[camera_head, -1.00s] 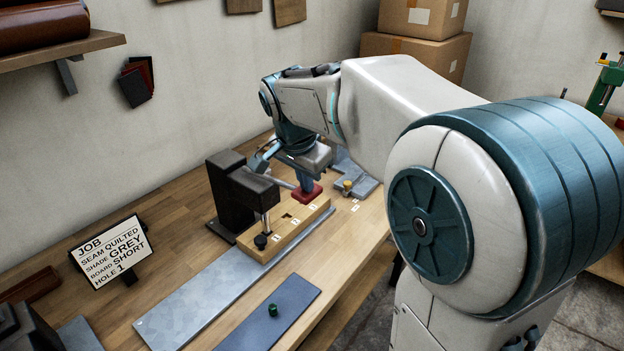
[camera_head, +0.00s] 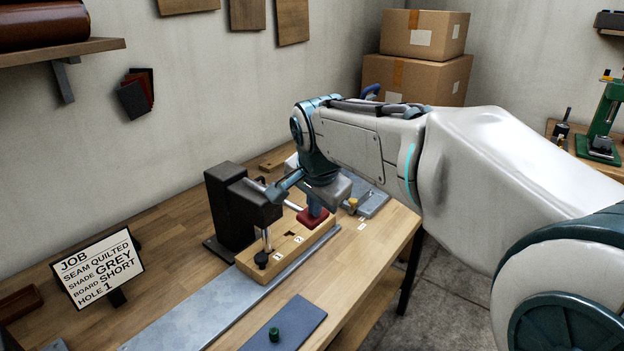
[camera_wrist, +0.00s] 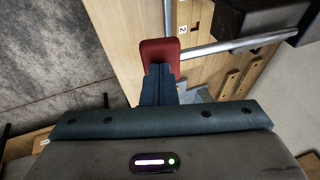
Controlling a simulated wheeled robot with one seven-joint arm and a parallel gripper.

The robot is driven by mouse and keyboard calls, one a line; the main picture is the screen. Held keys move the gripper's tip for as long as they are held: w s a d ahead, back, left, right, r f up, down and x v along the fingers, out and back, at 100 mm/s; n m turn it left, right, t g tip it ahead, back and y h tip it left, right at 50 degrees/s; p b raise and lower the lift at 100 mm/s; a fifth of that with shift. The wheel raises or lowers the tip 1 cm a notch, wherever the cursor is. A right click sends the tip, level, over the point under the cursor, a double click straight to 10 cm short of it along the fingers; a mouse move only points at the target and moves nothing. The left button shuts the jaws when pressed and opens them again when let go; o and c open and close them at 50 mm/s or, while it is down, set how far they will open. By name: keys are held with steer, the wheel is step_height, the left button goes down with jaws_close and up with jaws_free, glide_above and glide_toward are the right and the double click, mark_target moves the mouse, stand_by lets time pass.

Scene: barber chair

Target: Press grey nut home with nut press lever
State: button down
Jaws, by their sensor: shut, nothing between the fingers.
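The nut press (camera_head: 228,205) is a dark post with an overhanging head at the back of the bench. Its chrome ram ends in a black foot (camera_head: 261,259) at the board's left end. Its metal lever runs right to a red grip (camera_head: 313,217), which also shows in the wrist view (camera_wrist: 158,50). My gripper (camera_head: 315,208) is shut and empty, its blue fingertips (camera_wrist: 160,72) against or just over the red grip. I cannot tell if they touch. The wooden board (camera_head: 290,253) with numbered holes lies under the press. I cannot make out a grey nut.
A job card (camera_head: 98,268) reads GREY, SHORT, HOLE 1. A green nut (camera_head: 274,334) sits on a dark blue mat (camera_head: 298,318) in front. A grey plate with a brass-coloured piece (camera_head: 352,203) lies right of the board.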

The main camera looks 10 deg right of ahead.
steer(key=shift+s+f, duration=0.15)
steer(key=shift+f, duration=0.45)
steer(key=r+p, duration=0.1)
steer(key=r, duration=0.1)
steer(key=r+p, duration=0.2)
steer(key=shift+s+d+r, duration=0.1)
steer(key=shift+d+r, duration=0.1)
steer(key=shift+r, duration=0.05)
steer(key=v, duration=1)
steer(key=shift+r, duration=0.4)
steer(key=shift+a, duration=0.1)
steer(key=s+d+f+n+g, duration=0.1)
steer(key=s+d+f+n, duration=0.2)
steer(key=s+f, duration=0.4)
steer(key=s+d+f+n+g, duration=0.1)
steer(key=s+d+f+n, duration=0.3)
steer(key=f, duration=1.1)
steer(key=s+n, duration=0.2)
steer(key=s, duration=0.1)
steer(key=shift+d, duration=0.25)
